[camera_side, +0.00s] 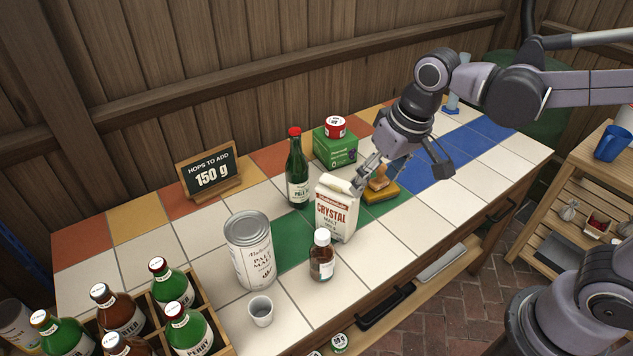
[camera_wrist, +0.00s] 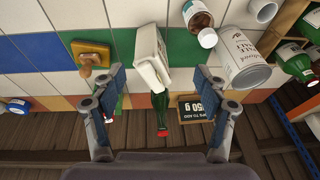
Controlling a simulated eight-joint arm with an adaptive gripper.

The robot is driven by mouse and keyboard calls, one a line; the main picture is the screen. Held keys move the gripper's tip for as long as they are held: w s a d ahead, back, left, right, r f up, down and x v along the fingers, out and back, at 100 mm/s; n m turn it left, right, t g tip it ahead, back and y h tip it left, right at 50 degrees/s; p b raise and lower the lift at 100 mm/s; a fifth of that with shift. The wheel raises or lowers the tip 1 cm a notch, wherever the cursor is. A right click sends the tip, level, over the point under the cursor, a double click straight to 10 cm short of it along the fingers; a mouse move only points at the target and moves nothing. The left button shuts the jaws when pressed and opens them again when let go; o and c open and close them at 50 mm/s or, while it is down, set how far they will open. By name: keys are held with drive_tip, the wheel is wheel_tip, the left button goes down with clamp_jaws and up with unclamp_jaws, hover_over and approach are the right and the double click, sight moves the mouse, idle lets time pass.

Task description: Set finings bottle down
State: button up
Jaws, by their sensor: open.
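A small brown bottle with a white cap (camera_side: 321,257) stands upright on the tiled counter, in front of the crystal malt carton (camera_side: 336,212). Its label is too small to read, but it looks like the finings bottle. It also shows near the top of the wrist view (camera_wrist: 201,24). My gripper (camera_side: 402,176) is open with nothing held, above the counter behind and right of the carton. In the wrist view the fingers (camera_wrist: 159,78) are spread wide, with the carton (camera_wrist: 151,62) and a green bottle (camera_wrist: 160,103) seen between them. The brown bottle is apart from the fingers.
A pale malt can (camera_side: 249,250) and a small cup (camera_side: 261,311) stand left of the brown bottle. A green bottle (camera_side: 297,172), green box (camera_side: 335,147) and yellow block with a wooden knob (camera_side: 380,189) stand near the carton. A bottle crate (camera_side: 213,331) fills the front left. White tiles at right are clear.

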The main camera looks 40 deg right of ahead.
drive_tip(key=s+d+t, duration=0.4)
drive_tip(key=s+d, duration=0.1)
drive_tip(key=d, duration=0.4)
drive_tip(key=shift+s+d+f+h, duration=0.2)
drive_tip(key=shift+s+f+h, duration=0.1)
drive_tip(key=shift+s+h, duration=0.1)
